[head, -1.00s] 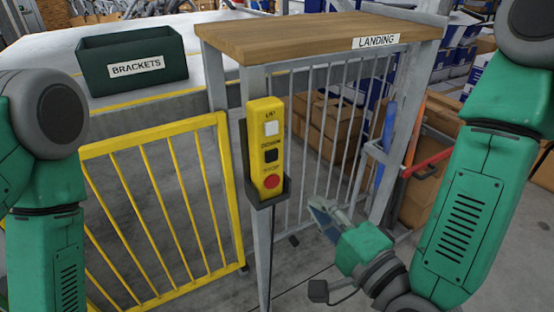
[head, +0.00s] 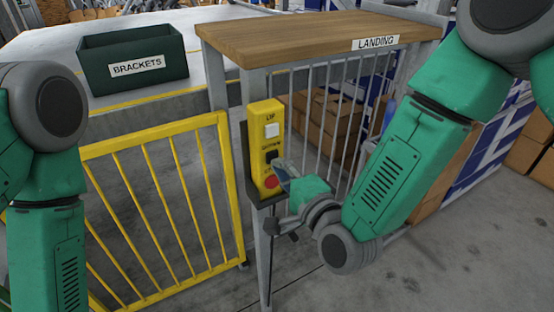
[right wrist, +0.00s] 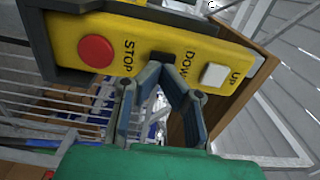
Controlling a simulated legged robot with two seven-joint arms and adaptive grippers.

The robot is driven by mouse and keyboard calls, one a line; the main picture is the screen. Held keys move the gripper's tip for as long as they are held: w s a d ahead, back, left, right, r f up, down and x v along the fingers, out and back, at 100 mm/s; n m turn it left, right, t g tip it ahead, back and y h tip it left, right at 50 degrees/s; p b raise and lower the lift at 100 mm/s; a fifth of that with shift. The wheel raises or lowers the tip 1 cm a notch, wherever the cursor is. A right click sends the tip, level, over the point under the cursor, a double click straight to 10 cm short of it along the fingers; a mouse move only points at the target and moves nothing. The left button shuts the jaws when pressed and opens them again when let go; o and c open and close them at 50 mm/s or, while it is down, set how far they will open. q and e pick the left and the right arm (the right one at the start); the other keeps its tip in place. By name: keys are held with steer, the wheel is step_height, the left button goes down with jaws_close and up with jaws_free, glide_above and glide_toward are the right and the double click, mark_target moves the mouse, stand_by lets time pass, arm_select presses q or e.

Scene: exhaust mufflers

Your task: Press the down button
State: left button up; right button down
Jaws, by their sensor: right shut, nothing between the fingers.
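The yellow pendant (head: 262,120) hangs in a dark holder on the grey post. It has a white UP button (head: 271,130), a black DOWN button (head: 271,155) and a red STOP button (head: 270,182). My right gripper (head: 281,167) is shut and empty, its tips beside the DOWN button and partly in front of the pendant's lower part. In the right wrist view the closed fingertips (right wrist: 167,70) lie over the edge of the black DOWN button (right wrist: 161,57). I cannot tell whether they touch it. My left arm shows, but its gripper is out of view.
A yellow gate (head: 160,210) stands left of the post. A wooden-topped landing stand (head: 300,35) with grey bars is behind the pendant. A green BRACKETS bin (head: 134,58) sits on the platform at the back left. Cardboard boxes lie behind the bars.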

steer(key=shift+w+a, duration=0.3)
steer(key=shift+w, duration=0.3)
